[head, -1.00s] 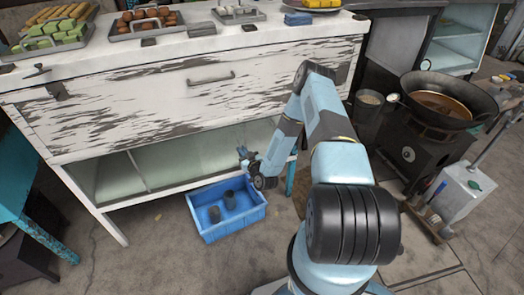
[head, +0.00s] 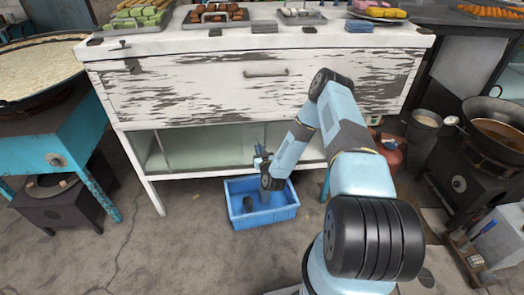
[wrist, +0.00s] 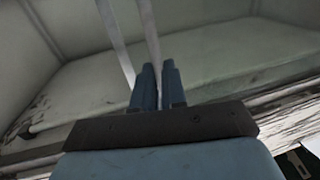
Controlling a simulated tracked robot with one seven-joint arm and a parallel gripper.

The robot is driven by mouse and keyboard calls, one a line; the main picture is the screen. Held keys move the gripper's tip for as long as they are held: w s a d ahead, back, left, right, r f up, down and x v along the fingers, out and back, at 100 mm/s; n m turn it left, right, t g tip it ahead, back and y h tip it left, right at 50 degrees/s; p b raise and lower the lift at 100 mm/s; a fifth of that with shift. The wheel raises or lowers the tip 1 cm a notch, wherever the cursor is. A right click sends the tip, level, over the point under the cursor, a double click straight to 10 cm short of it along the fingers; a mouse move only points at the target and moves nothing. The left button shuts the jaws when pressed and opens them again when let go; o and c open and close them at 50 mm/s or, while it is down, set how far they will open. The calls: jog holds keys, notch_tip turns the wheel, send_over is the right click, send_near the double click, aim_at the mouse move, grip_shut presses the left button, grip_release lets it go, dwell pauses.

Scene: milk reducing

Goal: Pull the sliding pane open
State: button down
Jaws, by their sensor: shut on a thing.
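The sliding pane (head: 215,147) is a pale, see-through sheet in the low opening under the white, peeling cabinet front. Its upright edge is near my gripper (head: 262,158), right of the opening's middle. In the wrist view my gripper's two dark blue fingers (wrist: 158,85) are close together, shut on the pane's edge. Narrow pale upright strips (wrist: 150,35) run up from the fingers. The exact contact is hidden between the fingers, and my arm covers part of the opening's right side.
A blue crate (head: 232,217) with dark items stands on the floor below my gripper. A teal stand with a big round pan (head: 40,68) is at left. A red gas cylinder (head: 390,152) and a stove with a wok (head: 498,130) are at right. Floor at front left is clear.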

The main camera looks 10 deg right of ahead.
jog(key=shift+s+f, duration=0.1)
jog(key=c, duration=1.2)
grip_release()
jog(key=s, duration=0.9)
jog(key=s+d, duration=0.1)
jog(key=s, duration=0.3)
jog(key=shift+s, duration=0.4)
